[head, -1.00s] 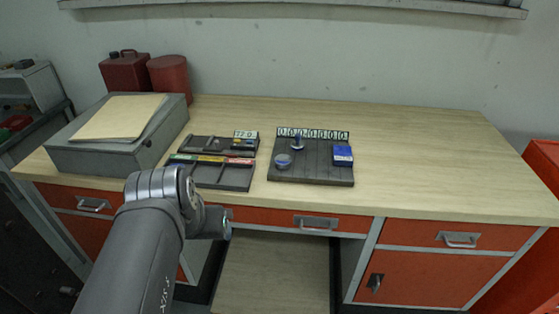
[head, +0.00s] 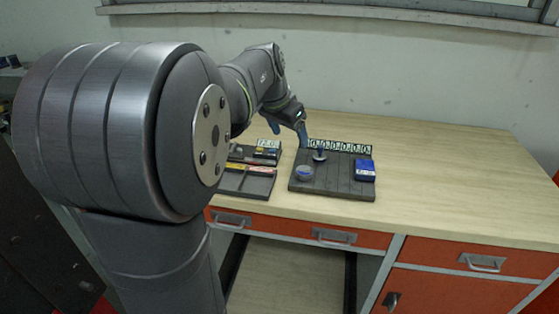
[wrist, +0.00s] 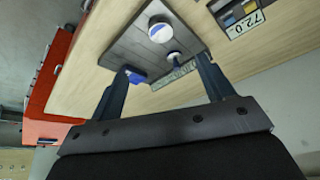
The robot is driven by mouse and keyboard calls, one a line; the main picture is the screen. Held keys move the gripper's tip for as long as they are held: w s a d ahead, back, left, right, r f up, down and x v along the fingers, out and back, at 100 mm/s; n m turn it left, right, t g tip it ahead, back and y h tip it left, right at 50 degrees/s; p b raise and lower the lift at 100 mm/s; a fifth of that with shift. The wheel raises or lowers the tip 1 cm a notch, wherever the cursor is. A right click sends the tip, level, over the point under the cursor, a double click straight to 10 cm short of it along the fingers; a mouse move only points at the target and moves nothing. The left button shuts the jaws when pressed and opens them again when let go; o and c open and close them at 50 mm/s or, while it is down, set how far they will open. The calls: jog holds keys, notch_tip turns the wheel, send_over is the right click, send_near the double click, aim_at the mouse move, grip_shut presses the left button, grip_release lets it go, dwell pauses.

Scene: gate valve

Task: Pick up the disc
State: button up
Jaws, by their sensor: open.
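Two small round pieces lie on the dark slatted board (head: 334,186). One is a low grey-and-blue round tin-like piece (head: 304,173), near the board's left edge; it shows pale with a blue patch in the wrist view (wrist: 161,29). I cannot tell which is the disc. My gripper (wrist: 166,64) is open and empty above the board's back edge. The second piece appears between its fingertips in the wrist view, apart from them.
A blue box (head: 365,170) sits at the board's right side. A number strip (head: 340,146) runs along its back edge. Dark trays (head: 247,182) with small parts lie to the left. The wooden bench top (head: 450,180) is clear to the right.

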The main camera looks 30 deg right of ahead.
send_near(304, 171)
jog(key=x, duration=0.3)
jog(key=shift+a+f, duration=0.15)
jog(key=shift+a, duration=0.1)
jog(key=shift+d+x, duration=0.15)
jog(key=shift+x, duration=1.25)
jog(key=shift+d+x, duration=0.15)
jog(key=shift+x, duration=1.2)
jog(key=shift+r, duration=0.2)
jog(key=c, duration=1.3)
